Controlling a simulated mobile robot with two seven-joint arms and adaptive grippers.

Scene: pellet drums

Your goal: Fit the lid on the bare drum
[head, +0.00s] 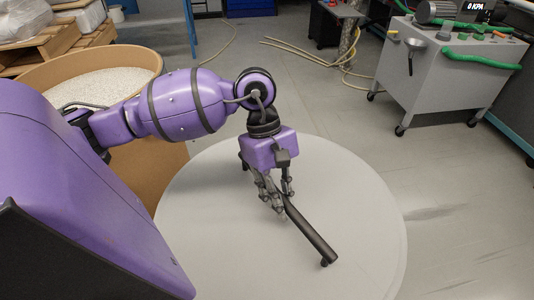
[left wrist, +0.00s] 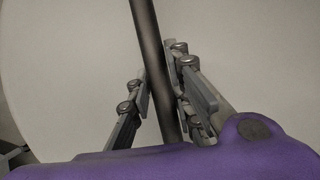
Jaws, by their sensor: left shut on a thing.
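The lid (head: 195,235) is a wide, round, light grey disc in the middle of the head view, with a dark bar handle (head: 312,235) across its top. My left gripper (head: 277,198) points down over the lid and is shut on the handle near its far end. In the left wrist view the handle (left wrist: 150,50) runs between the two fingers over the pale lid (left wrist: 235,60). The bare drum (head: 170,185) is brown and open, full of white pellets (head: 95,90), behind my left arm at the left. What is under the lid is hidden. My right gripper is not in view.
A grey wheeled cart (head: 440,85) with green hoses stands at the back right. A wooden pallet (head: 60,40) with white sacks is at the back left. A pale hose (head: 310,55) lies on the floor. Floor right of the lid is clear.

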